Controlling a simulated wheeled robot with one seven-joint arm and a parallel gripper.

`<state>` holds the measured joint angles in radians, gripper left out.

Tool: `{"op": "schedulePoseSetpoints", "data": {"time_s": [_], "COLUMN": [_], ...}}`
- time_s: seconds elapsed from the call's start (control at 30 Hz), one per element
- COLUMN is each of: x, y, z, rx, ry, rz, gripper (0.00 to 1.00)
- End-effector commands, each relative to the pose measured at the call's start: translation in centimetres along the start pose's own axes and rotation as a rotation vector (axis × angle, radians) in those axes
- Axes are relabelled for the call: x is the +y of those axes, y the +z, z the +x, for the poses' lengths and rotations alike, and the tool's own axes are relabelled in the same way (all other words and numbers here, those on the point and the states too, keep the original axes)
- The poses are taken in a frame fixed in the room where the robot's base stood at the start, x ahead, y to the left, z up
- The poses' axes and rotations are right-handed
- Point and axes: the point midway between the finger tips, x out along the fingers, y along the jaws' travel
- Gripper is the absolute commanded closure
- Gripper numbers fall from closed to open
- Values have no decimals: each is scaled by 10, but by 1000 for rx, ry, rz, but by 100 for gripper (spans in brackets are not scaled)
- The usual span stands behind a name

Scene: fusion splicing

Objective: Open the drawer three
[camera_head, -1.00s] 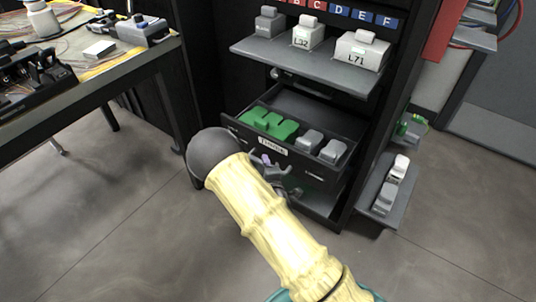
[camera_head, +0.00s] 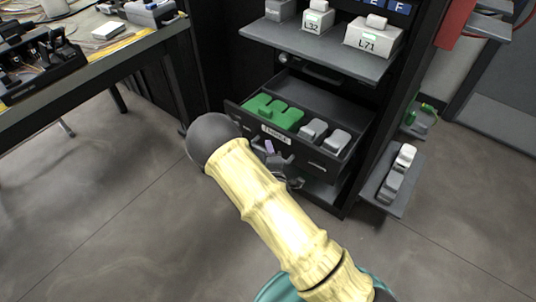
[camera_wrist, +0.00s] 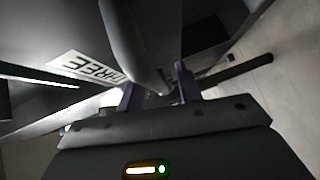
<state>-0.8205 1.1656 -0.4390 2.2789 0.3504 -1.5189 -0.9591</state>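Drawer three (camera_head: 318,165) is pulled well out of the black cabinet, with a white label (camera_head: 275,134) on its front. The label also shows in the wrist view (camera_wrist: 88,68), reading "THREE". My gripper (camera_head: 272,157) is low in front of the drawer front, just below the label. In the wrist view, my gripper's purple fingers (camera_wrist: 157,88) stand apart on either side of a curved grey bar, apparently the drawer handle (camera_wrist: 136,45). A gap shows beside the right finger. Contact at the left finger is unclear. My arm hides part of the gripper in the head view.
The drawer holds green blocks (camera_head: 272,111) and grey blocks (camera_head: 313,131). A grey shelf (camera_head: 300,45) with labelled boxes juts out above it. A side shelf (camera_head: 378,190) is at the right, and a workbench (camera_head: 120,45) at the left. The floor in front is clear.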

Motion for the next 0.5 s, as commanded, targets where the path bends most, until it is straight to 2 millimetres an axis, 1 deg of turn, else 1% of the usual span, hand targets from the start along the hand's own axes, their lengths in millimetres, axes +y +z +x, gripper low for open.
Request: {"op": "schedulePoseSetpoints", "data": {"time_s": [0.17,0.27,0.5], "x": [1,2,1], "y": [0,0,0], "z": [-8,-21,-68], "rx": [-1,0,0], "ry": [-1,-3,-6], "rz": [-1,-1,-3], "gripper": [65,65,65]}}
